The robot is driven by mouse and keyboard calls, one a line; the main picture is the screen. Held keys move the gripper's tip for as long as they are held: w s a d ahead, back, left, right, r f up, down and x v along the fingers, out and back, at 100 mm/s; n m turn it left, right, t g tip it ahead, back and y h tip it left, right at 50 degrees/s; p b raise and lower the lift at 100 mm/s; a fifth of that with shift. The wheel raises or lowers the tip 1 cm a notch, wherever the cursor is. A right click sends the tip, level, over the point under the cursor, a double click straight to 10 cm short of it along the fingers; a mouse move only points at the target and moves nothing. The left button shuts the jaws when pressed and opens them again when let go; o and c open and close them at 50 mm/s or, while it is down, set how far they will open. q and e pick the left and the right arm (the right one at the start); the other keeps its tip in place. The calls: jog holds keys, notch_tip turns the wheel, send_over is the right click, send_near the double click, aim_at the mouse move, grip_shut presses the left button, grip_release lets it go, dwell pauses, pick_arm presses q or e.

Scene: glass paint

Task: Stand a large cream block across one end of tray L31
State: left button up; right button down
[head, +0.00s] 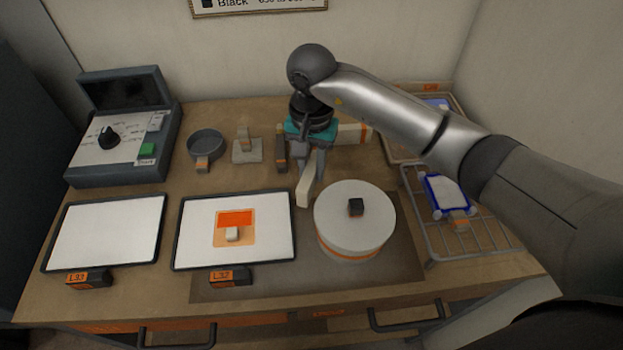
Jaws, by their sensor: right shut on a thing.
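My right gripper (310,168) reaches down from above at the back middle of the table. It is shut on a long cream block (304,190), whose near end points toward the front, left of the round white turntable. Another cream block (354,133) lies behind the gripper, partly hidden by it. Tray L31 (50,263) is at the far left, a dark-rimmed tray with an empty white surface; its tag (88,279) seems to read L31. My left gripper is not in view.
Tray L32 (180,262), holding an orange-and-white piece, lies between tray L31 and the turntable (345,222), which carries a small dark block. A grey control box (120,150), round dish (205,146) and small stand (246,153) are behind. A wire rack (470,243) is at right.

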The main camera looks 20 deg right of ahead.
jog(key=shift+f, duration=2.05)
jog(key=shift+f, duration=0.15)
jog(key=c, duration=0.7)
grip_release()
